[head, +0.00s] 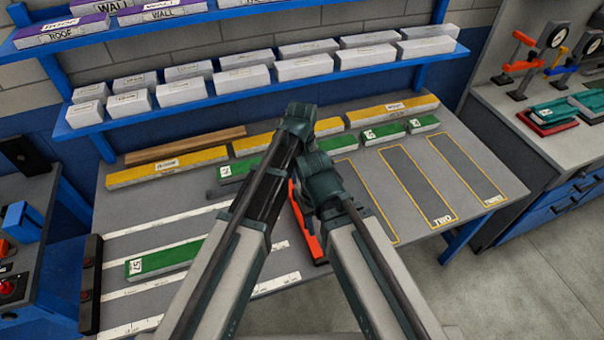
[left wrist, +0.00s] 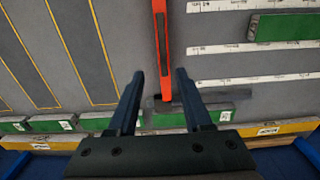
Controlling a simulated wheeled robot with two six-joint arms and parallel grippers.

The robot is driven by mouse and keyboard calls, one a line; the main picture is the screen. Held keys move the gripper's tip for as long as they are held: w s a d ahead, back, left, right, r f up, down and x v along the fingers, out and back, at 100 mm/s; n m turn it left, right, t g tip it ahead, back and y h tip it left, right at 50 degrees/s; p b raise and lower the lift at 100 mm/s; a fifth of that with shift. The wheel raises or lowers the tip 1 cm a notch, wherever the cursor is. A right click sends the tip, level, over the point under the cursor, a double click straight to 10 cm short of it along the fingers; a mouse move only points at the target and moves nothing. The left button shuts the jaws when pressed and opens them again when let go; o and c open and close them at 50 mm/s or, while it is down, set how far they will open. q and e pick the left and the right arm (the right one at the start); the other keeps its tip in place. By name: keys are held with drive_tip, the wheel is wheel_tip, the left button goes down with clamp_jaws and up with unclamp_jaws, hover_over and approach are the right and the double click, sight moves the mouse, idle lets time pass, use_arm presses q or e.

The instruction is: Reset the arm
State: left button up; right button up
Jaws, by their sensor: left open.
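My left gripper (left wrist: 159,85) is open in the left wrist view, its two dark fingers apart with nothing held between them. An orange bar (left wrist: 162,40) with a dark slot lies on the table below, lined up with the gap between the fingers. A dark grey bar (left wrist: 190,97) lies across its end. In the head view the orange bar (head: 306,232) is partly hidden by my arms. My left arm (head: 235,235) and right arm (head: 370,255) both reach over the middle of the table, close together. Neither gripper's fingers show there.
The grey table (head: 190,215) holds green blocks (head: 165,260), yellow blocks (head: 165,168) and a wooden strip (head: 185,145). Yellow-outlined slots (head: 405,185) at the right are empty. A blue shelf (head: 90,128) with white boxes stands behind. A side bench (head: 560,150) holds clamps.

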idle(0.3)
use_arm(q)
drive_tip(key=s+a+m, duration=0.2)
drive_tip(key=s+a, duration=0.4)
drive_tip(key=a, duration=0.4)
drive_tip(key=s+a+m, duration=0.2)
drive_tip(key=s+a, duration=0.4)
drive_tip(key=a, duration=0.3)
drive_tip(key=s+d+f+m+b, duration=0.1)
drive_tip(key=s+d+b, duration=0.1)
drive_tip(key=d, duration=0.3)
drive_tip(key=s+d+f+m+y+b, duration=0.1)
drive_tip(key=s+d+f+m+b, duration=0.1)
drive_tip(key=d, duration=0.4)
drive_tip(key=shift+s+f, duration=0.3)
drive_tip(key=shift+s, duration=0.35)
